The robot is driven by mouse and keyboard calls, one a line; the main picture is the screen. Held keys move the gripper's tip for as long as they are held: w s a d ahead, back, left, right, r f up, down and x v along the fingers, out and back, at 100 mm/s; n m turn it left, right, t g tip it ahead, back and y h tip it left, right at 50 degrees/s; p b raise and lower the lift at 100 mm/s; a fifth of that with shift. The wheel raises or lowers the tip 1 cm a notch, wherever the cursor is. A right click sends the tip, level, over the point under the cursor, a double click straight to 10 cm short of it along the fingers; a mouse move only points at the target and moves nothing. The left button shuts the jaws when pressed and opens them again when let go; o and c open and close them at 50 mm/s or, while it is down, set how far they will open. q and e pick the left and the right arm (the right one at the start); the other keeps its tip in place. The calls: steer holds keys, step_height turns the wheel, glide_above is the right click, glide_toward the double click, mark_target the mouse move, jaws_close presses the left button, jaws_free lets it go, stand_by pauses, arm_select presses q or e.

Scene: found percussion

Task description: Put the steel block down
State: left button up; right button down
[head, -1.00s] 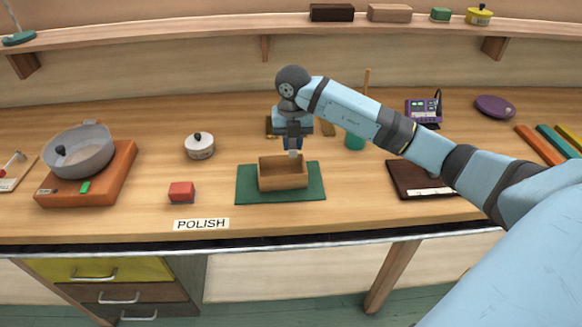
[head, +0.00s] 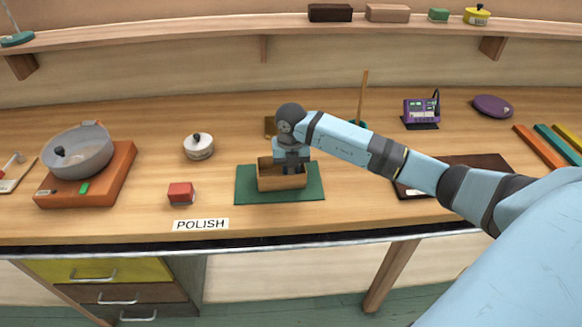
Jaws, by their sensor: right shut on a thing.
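My right gripper (head: 291,170) reaches down into an open wooden box (head: 283,183), which stands on a green mat (head: 315,187) at the middle of the bench. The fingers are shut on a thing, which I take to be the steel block. The block itself is hidden behind the box's front wall and the gripper. I cannot tell whether it touches the box floor. My left gripper is not in view.
Left of the box are a red block (head: 180,193), a white lidded pot (head: 198,146) and a grey pan (head: 78,150) on an orange base. A dark board (head: 480,163) lies under my right arm. A POLISH label (head: 201,224) marks the front edge.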

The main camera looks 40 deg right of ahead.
steer(key=c, duration=1.2)
jaws_free()
steer(key=shift+f, duration=0.1)
steer(key=shift+c, duration=0.2)
steer(key=shift+r, duration=0.45)
step_height(320, 180, up, 11)
steer(key=shift+r, duration=0.2)
